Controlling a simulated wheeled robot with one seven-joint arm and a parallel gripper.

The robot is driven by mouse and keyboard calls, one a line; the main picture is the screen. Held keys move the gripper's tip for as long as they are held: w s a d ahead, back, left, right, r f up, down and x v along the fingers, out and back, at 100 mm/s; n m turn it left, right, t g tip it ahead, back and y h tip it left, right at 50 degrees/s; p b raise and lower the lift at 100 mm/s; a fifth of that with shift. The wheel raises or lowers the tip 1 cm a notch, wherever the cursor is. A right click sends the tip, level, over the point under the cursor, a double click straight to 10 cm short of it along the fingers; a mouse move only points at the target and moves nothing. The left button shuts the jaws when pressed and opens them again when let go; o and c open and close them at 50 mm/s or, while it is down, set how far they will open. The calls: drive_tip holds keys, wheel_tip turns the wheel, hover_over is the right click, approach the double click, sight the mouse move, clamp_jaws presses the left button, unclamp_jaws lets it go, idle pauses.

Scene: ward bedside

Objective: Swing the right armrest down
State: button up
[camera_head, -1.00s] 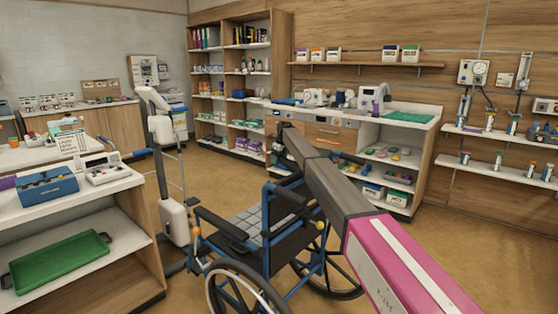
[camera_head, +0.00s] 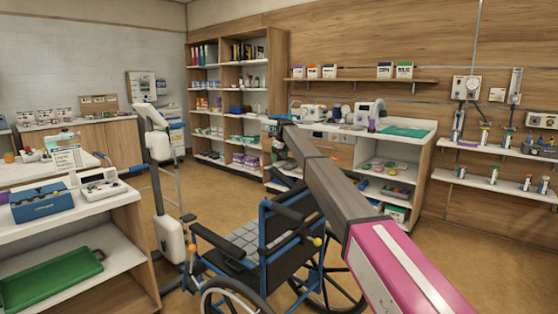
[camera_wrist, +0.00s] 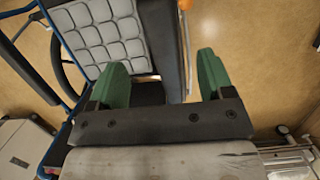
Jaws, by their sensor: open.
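The wheelchair (camera_head: 262,245) has a blue frame, black armrests and a grey quilted seat cushion (camera_head: 243,238). One armrest (camera_head: 215,241) lies roughly level on the near left side. Another dark padded bar (camera_head: 288,212) slants near the backrest; I cannot tell for sure if it is the right armrest. In the wrist view, my gripper (camera_wrist: 163,80) has two green fingers spread wide. A long black pad (camera_wrist: 163,45) runs beside the cushion (camera_wrist: 100,35) and lies below the gap between the fingers; no contact shows.
A patient hoist (camera_head: 160,175) stands left of the chair. A cart (camera_head: 100,215) with a blue box (camera_head: 42,203) and green tray (camera_head: 50,280) is at the left. A counter (camera_head: 400,150) and bookshelf stand behind. Floor is open at the right.

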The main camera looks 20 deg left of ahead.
sight(279, 173)
drive_tip(key=s+d+r, duration=0.1)
drive_tip(key=d, duration=0.1)
drive_tip(key=s+d+r+y, duration=0.1)
drive_tip(key=d+r, duration=0.1)
drive_tip(key=s+d+r+y, duration=0.1)
drive_tip(key=d+r, duration=0.1)
drive_tip(key=shift+d+r+t, duration=0.25)
drive_tip(key=shift+t, duration=0.15)
clamp_jaws()
drive_tip(key=x, duration=1.3)
drive_tip(key=shift+w+a+f, duration=0.15)
drive_tip(key=shift+a+f, duration=0.05)
drive_tip(key=shift+f, duration=0.15)
drive_tip(key=x, duration=0.4)
drive_tip(key=shift+w+a+f, duration=0.2)
drive_tip(key=shift+a, duration=0.1)
drive_tip(key=shift+r, duration=0.1)
